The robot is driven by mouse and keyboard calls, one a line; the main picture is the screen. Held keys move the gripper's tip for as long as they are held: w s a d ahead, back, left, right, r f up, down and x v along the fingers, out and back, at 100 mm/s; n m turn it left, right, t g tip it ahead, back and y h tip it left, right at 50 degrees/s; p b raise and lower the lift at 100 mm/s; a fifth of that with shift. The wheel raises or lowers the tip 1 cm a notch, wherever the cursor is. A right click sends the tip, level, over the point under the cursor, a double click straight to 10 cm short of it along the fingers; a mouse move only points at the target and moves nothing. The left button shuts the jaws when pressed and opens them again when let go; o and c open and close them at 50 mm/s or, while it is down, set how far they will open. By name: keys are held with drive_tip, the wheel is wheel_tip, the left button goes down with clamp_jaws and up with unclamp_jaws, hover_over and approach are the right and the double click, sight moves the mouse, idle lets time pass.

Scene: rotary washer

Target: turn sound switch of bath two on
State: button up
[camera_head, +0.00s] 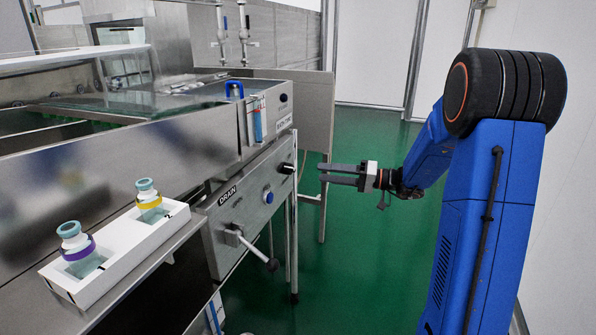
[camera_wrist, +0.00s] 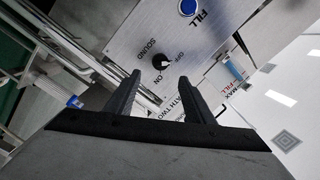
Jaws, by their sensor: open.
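The sound switch (camera_wrist: 160,62) is a small black round knob on a metal panel in the wrist view, with SOUND, OFF and ON lettering around it. A small white mark shows on it, but I cannot tell clearly which label it points to. The black knob (camera_head: 287,168) also shows in the head view at the panel's far end. My gripper (camera_head: 320,173) is open and empty, a short way to the right of the knob and apart from it. In the wrist view my gripper (camera_wrist: 159,77) has its fingertips on either side of the knob's line of sight. BATH TWO lettering is partly hidden by a finger.
A blue FILL button (camera_head: 268,197) sits nearer on the same panel (camera_head: 245,205). Below it a drain valve handle (camera_head: 262,256) sticks out. A white tray (camera_head: 105,262) with two bottles stands at left. A blue hook (camera_head: 234,88) sits on the sink rim. Green floor is open at right.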

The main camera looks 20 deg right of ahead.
sight(290, 169)
drive_tip(key=x, duration=1)
drive_tip(key=shift+a, duration=0.1)
drive_tip(key=c, duration=1)
